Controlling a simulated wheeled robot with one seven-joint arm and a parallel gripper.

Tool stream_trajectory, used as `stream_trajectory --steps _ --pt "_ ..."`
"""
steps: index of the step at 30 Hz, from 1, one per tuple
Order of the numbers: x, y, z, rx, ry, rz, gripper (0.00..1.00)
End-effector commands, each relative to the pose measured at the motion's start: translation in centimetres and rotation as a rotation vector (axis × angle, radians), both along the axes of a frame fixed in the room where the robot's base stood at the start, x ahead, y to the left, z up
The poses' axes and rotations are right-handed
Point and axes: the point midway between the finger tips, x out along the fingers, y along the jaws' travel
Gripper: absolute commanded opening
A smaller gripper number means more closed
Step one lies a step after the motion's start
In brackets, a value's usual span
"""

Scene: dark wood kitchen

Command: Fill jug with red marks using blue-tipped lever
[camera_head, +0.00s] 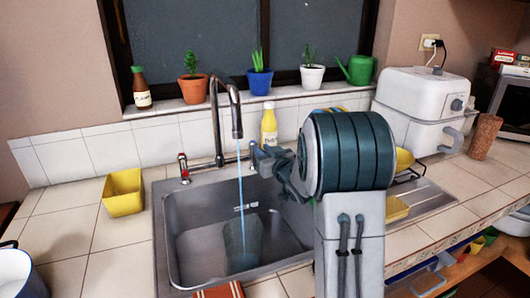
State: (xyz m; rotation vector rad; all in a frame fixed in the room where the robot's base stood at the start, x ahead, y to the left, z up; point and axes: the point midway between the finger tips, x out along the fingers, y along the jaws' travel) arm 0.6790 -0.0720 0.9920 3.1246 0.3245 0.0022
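The tap (222,120) arches over the metal sink (185,225), and a blue water stream (240,180) falls from its spout. The stream runs down into a dim, see-through jug-like shape (243,243) in the sink. I cannot make out red marks on it. A lever with a red tip (183,165) stands left of the tap. The blue-tipped lever is at the tap's right side, mostly hidden by my gripper (263,160). My gripper is right at that lever; I cannot tell whether it touches it, nor whether its fingers are open or shut.
Potted plants (193,88) and a green watering can (357,69) line the windowsill. A dish rack (425,200) is at the right. A pot (18,272) sits at the lower left.

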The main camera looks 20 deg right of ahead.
Motion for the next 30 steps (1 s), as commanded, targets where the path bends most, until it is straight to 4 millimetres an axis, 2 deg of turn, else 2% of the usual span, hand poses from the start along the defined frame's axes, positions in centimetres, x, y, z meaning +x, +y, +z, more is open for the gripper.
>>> stream_trajectory --steps 11,24,30 --pt "-0.4 -0.2 -0.1 0.0 0.001 -0.002 0.35" --pt "-6.5 -1.4 0.0 0.0 0.0 -0.002 0.35" --pt "-7.4 -1.6 0.0 0.001 0.0 -0.001 0.35"
